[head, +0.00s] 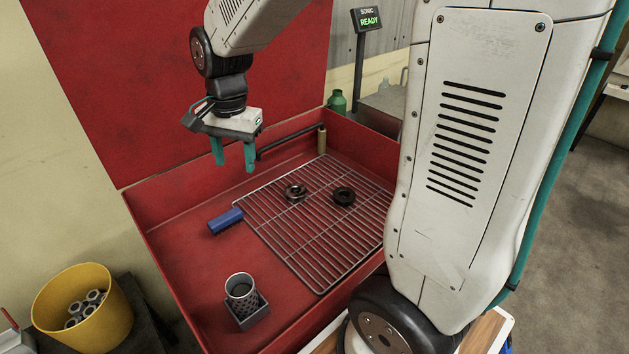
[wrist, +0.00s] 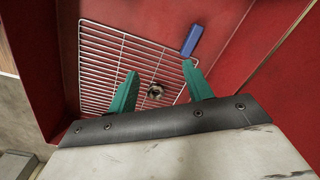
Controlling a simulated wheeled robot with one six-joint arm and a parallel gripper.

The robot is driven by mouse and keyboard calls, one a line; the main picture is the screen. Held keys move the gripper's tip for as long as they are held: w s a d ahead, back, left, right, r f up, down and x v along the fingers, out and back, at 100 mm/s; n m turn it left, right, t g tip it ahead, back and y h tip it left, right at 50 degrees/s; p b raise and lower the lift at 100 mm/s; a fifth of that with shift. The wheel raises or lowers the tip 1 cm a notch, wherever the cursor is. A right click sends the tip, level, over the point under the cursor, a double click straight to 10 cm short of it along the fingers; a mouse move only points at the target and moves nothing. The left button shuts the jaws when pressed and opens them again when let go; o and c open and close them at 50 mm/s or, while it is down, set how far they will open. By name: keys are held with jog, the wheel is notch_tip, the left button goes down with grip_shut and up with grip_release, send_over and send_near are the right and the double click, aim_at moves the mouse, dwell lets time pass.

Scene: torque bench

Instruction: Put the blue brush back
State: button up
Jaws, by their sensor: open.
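The blue brush (head: 225,221) lies on the red floor of the wash basin (head: 180,285), beside the left corner of the wire rack. Only its blue block-like body shows clearly; no bristles can be made out. It also shows in the wrist view (wrist: 192,40), beyond the right fingertip. My gripper (head: 233,160) is open and empty, with teal fingers pointing down, above the basin and apart from the brush. The fingers also show in the wrist view (wrist: 160,72).
A wire rack (head: 305,265) carries two dark rings (head: 296,193) (head: 344,196). A perforated metal cup (head: 240,292) stands in a square holder at the basin's front. A dark rod with a tan end (head: 322,140) runs along the back. A yellow bucket (head: 100,325) stands outside, left.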

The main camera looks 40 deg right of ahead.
jog(key=s+r+n, duration=0.2)
jog(key=s+n, duration=0.1)
jog(key=s, duration=0.4)
jog(key=s+d+r+n, duration=0.1)
jog(key=s+n, duration=0.3)
jog(key=s, duration=0.4)
jog(key=s+r+n, duration=0.3)
jog(key=s+n, duration=0.1)
jog(key=s, duration=0.3)
jog(key=shift+s+d+r+t+h, duration=0.2)
jog(key=shift+s+d+t+h, duration=0.1)
jog(key=shift+s, duration=0.1)
